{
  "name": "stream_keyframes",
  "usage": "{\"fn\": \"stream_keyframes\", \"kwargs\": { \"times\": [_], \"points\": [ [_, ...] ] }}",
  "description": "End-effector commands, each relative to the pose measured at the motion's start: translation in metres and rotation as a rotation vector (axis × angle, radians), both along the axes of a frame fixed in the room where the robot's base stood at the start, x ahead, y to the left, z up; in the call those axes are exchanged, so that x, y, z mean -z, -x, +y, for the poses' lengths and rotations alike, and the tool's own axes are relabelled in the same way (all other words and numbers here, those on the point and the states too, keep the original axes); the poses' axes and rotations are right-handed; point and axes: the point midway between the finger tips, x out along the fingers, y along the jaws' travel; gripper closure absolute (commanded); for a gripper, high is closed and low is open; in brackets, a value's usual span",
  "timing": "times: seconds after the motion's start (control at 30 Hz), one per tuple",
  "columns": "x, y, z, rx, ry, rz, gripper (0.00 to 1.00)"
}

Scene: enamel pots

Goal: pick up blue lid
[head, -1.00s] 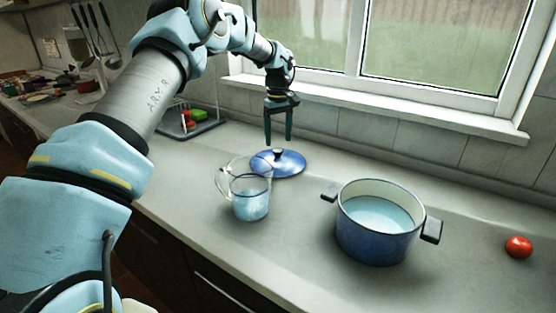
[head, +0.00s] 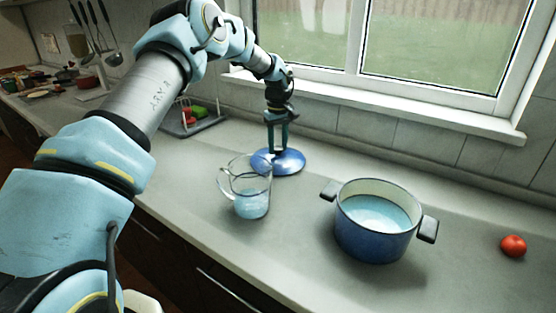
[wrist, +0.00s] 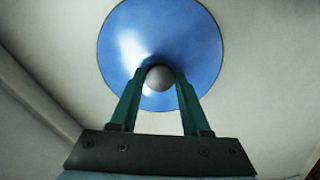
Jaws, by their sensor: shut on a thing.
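The blue lid (head: 291,160) lies on the grey counter behind the glass jug; it also fills the upper middle of the wrist view (wrist: 195,40). Its round knob (wrist: 159,79) stands at its centre. My gripper (head: 278,150) points down over the lid, with its green fingers on either side of the knob, shut on it. In the wrist view the fingertips (wrist: 160,72) meet the knob's sides. The lid appears to rest flat on the counter. The blue pot (head: 372,238) stands open to the right, with pale blue contents and two dark handles.
A glass jug (head: 250,203) with pale blue liquid stands close in front of the lid. A tomato (head: 513,246) lies at the far right. A rack (head: 190,122) with red and green items is behind left. The window sill (head: 400,112) runs behind.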

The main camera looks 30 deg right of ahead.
Motion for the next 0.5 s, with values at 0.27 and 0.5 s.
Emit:
{"fn": "stream_keyframes", "kwargs": {
  "times": [0.27,0.5],
  "points": [
    [-0.0002,-0.0001,0.0001,0.000,0.000,0.000,1.00],
    [-0.0014,-0.0004,-0.0002,0.000,0.001,-0.001,1.00]
  ]
}}
